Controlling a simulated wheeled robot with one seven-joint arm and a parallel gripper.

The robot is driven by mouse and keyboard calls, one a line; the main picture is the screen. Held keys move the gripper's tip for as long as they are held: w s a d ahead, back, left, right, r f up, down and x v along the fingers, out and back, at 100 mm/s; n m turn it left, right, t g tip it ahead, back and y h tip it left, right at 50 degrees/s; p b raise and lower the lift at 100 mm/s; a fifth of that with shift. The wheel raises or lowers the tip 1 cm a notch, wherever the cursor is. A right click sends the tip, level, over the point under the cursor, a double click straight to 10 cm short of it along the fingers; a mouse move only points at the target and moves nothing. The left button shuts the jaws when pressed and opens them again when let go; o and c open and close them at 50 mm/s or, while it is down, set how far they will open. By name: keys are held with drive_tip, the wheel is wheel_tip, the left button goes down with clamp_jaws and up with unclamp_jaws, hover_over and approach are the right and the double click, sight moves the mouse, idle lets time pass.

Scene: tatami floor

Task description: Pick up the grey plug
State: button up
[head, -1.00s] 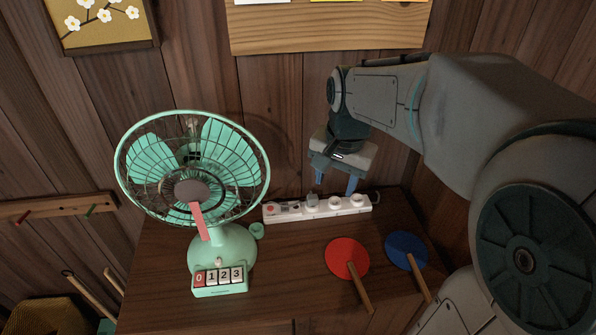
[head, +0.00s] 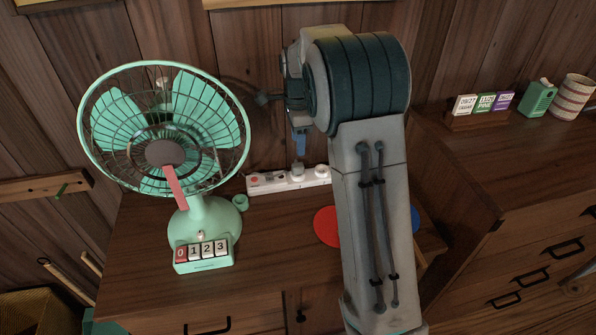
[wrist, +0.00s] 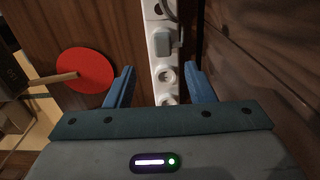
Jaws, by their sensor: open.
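The grey plug (wrist: 162,41) sits in the white power strip (wrist: 162,67) and is seen from above in the wrist view. In the head view the plug (head: 297,170) is small, on the power strip (head: 263,186) at the back of the cabinet top. My gripper (wrist: 160,75) is open and empty, its blue fingers either side of the strip's line in the wrist view. The plug appears just beyond the fingertips, not between them.
A green fan (head: 190,165) stands left of the strip. A red paddle (head: 326,226) lies in front, partly behind my arm; a blue one (head: 414,218) barely shows. The wooden wall is close behind. Another cabinet (head: 500,160) with small items stands right.

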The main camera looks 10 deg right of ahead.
sight(298, 165)
drive_tip(key=f, duration=0.8)
drive_tip(key=shift+w+f+b, duration=0.2)
drive_tip(key=shift+w+b, duration=0.05)
drive_tip(key=shift+b, duration=0.1)
drive_tip(key=c, duration=1)
